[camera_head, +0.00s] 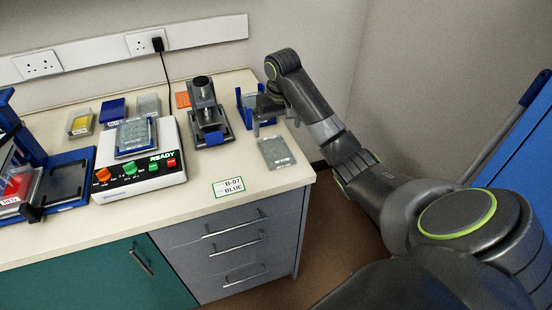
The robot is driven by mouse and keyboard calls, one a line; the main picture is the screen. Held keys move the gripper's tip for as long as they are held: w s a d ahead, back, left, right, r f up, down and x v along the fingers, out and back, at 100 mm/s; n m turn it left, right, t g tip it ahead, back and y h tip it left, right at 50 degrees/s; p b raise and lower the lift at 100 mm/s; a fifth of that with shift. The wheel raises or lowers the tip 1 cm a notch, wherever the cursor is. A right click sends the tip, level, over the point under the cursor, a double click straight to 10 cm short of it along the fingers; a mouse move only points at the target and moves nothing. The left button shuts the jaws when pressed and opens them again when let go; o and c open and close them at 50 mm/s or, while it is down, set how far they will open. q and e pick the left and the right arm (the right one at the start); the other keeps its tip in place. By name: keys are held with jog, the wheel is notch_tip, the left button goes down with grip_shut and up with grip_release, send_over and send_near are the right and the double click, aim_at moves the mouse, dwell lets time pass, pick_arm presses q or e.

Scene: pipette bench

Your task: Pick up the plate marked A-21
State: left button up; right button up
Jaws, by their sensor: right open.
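My right gripper (268,112) is open at the bench's right end, fingers pointing down, in front of a blue stand (241,104) and behind a grey plate (275,152). That plate lies flat near the right edge, with small marking on its front too small to read. Another clear plate (136,131) sits in a blue frame on the white READY machine (140,170). I cannot read A-21 on any plate. My left gripper is out of view.
A card reading "B-07 BLUE" (229,187) lies at the front edge. A dark press-like device (207,115) stands left of my gripper. A blue-framed device (70,157) is at left.

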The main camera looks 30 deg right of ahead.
aim_at(276, 151)
jog(key=f, duration=0.3)
jog(key=shift+w+f, duration=0.2)
jog(key=shift+f, duration=0.2)
jog(key=f+p, duration=0.1)
jog(key=f, duration=0.1)
jog(key=f+p, duration=0.1)
jog(key=f, duration=0.1)
jog(key=shift+w+d+f, duration=0.1)
jog(key=shift+w+f, duration=0.1)
jog(key=shift+f, duration=0.55)
jog(key=c, duration=1)
jog(key=shift+r, duration=0.1)
notch_tip(276, 151, up, 10)
jog(key=b, duration=0.1)
jog(key=shift+b, duration=0.4)
